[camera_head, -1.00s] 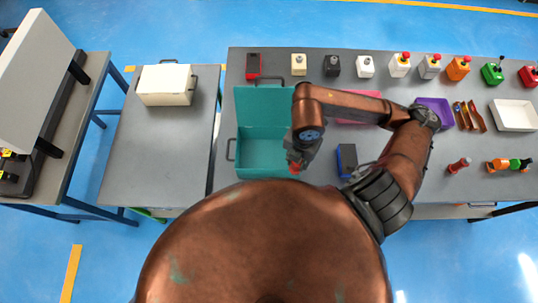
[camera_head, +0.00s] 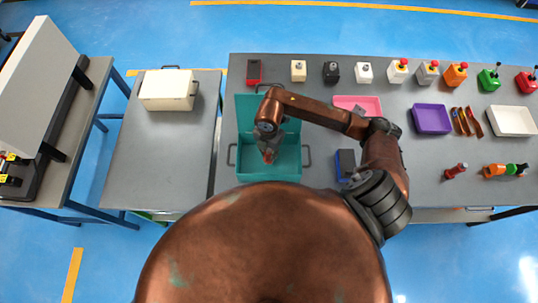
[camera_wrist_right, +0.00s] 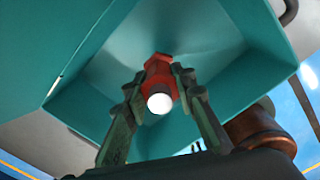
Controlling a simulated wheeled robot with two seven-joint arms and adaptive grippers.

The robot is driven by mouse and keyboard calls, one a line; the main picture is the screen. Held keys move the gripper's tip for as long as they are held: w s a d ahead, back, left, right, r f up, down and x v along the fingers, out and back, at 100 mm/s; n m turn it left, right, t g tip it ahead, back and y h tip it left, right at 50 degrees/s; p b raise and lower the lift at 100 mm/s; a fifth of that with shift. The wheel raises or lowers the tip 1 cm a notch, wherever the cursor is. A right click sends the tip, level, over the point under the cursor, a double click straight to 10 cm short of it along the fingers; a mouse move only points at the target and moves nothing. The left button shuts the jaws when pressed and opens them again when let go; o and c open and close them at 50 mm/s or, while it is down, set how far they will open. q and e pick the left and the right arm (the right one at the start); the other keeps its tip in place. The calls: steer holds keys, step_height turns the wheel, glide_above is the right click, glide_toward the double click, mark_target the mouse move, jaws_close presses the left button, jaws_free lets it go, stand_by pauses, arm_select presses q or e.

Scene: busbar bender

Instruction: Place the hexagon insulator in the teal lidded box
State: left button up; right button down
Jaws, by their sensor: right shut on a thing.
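The teal lidded box (camera_head: 285,165) stands on the main table with its lid raised at the back. My right gripper (camera_head: 268,155) is over the box's open interior. In the right wrist view, the right gripper (camera_wrist_right: 161,85) is shut on a red hexagon insulator (camera_wrist_right: 159,72) with a bright white round end. The teal walls and floor of the box (camera_wrist_right: 95,85) surround it in that view. The insulator shows only as a small red spot in the head view (camera_head: 268,158). I cannot tell its exact height above the box floor. My left gripper is not in view.
A pink tray (camera_head: 358,104), a purple tray (camera_head: 431,119) and a white tray (camera_head: 513,121) lie farther right. Several switch boxes line the back edge. A cream box (camera_head: 168,89) stands on the left table.

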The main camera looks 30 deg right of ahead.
steer(key=shift+f, duration=1.2)
steer(key=shift+f, duration=0.15)
steer(key=c, duration=1.6)
jaws_free()
steer(key=shift+s, duration=0.1)
step_height(320, 180, up, 12)
steer(key=shift+r+b, duration=0.15)
steer(key=shift+b, duration=0.35)
